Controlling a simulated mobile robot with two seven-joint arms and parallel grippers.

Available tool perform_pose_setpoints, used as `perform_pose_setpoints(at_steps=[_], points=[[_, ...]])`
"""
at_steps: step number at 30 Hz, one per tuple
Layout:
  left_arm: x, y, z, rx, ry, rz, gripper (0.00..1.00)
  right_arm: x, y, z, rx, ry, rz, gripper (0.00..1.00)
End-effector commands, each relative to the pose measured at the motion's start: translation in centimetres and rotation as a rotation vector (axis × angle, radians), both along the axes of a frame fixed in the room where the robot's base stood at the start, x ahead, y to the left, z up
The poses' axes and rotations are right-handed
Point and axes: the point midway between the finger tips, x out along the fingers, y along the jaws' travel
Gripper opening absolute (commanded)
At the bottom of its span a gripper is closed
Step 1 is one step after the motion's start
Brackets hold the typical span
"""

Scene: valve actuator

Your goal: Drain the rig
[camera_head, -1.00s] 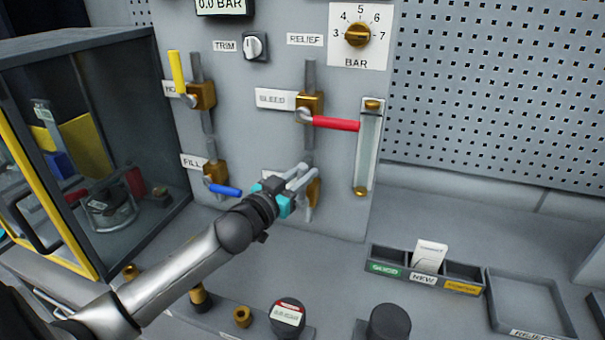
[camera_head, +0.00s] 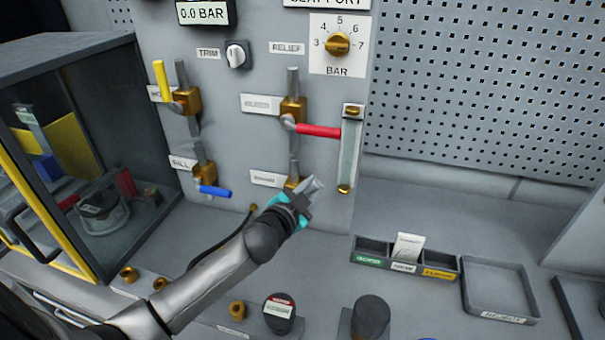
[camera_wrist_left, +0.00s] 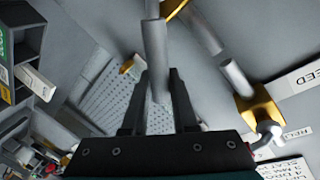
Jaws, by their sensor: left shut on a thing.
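The lower right valve (camera_head: 294,183) has a brass body on the grey panel, below the bleed valve; its label is too blurred to read. My left gripper (camera_head: 312,186) is just right of this body. In the left wrist view its two dark fingers (camera_wrist_left: 158,78) are shut on the valve's grey handle (camera_wrist_left: 155,45), which runs between them. The bleed valve's red handle (camera_head: 318,131) points right. The fill valve's blue handle (camera_head: 214,191) points right, slightly down. A yellow handle (camera_head: 162,78) points up. The gauge (camera_head: 203,12) reads 0.0 BAR. My right gripper is not in view.
A sight glass (camera_head: 349,150) stands right of the valves. A glass-sided cabinet (camera_head: 60,60) with a yellow frame is at left. A divided tray (camera_head: 372,248) and an empty tray (camera_head: 500,285) lie at right. Dark round parts stand at the front.

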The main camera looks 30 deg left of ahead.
Motion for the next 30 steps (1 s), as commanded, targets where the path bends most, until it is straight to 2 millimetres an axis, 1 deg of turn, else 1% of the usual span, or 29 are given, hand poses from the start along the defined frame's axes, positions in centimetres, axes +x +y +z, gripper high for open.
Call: perform_pose_setpoints(at_steps=[1,6,15,24,30], points=[[0.1,-0.5,-0.1,0.041,0.01,0.0,0.0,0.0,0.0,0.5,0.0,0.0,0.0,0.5],[0.4,-1.5,-1.3,0.198,0.048,-0.001,0.0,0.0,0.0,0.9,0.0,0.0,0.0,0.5],[0.7,-2.8,-3.8,0.475,0.113,-0.002,0.0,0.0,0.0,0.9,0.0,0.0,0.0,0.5],[0.8,-3.3,-5.9,0.703,0.167,-0.002,0.0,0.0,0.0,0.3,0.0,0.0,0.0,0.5],[0.8,-3.4,-6.9,0.801,0.191,-0.002,0.0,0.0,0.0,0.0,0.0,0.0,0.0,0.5]])
